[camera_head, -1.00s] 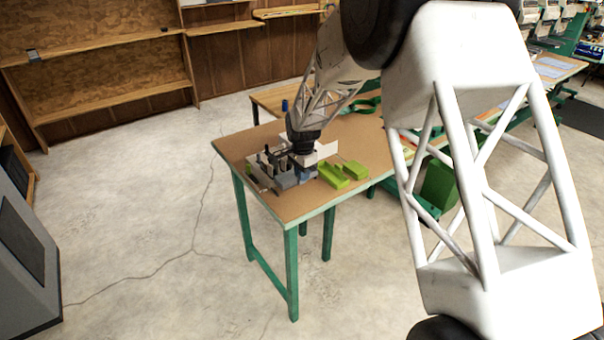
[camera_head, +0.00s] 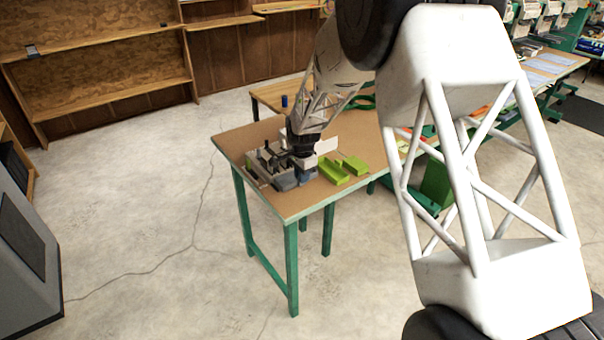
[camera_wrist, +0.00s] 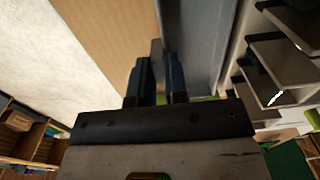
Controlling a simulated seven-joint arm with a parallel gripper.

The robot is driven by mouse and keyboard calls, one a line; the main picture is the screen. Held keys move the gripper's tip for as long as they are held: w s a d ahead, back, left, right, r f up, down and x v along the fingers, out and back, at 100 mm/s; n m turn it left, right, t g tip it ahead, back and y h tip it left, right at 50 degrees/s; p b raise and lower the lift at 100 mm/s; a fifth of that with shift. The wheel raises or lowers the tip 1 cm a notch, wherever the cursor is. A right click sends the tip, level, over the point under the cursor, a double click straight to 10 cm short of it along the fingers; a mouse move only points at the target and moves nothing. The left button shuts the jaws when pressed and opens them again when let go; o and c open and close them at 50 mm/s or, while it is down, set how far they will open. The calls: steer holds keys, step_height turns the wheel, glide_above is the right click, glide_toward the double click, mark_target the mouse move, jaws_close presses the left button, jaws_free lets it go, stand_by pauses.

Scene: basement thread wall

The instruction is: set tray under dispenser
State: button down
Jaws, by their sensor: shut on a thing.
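My gripper (camera_wrist: 158,85) points down at the table's left part in the head view (camera_head: 304,172). Its two dark blue fingers are closed around a thin grey edge, which looks like part of a grey tray (camera_wrist: 198,45). In the head view a blue-grey piece, probably this tray (camera_head: 284,183), shows low beside the gripper. The dispenser seems to be the grey and beige assembly with dark upright parts (camera_head: 264,160), just left of the gripper. My gripper hides part of both, so I cannot tell whether the tray is under the dispenser or touching it.
Two lime-green bins (camera_head: 333,172) stand on the brown table (camera_head: 240,138) right of my gripper. A pale upright panel (camera_head: 327,146) is close behind. A blue cylinder (camera_head: 284,101) stands farther back. The table's left and front edges are near.

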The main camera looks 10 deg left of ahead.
steer(key=shift+f, duration=0.35)
steer(key=c, duration=1.1)
jaws_free()
steer(key=shift+o, duration=0.2)
steer(key=shift+r, duration=0.1)
steer(key=shift+r, duration=3.4)
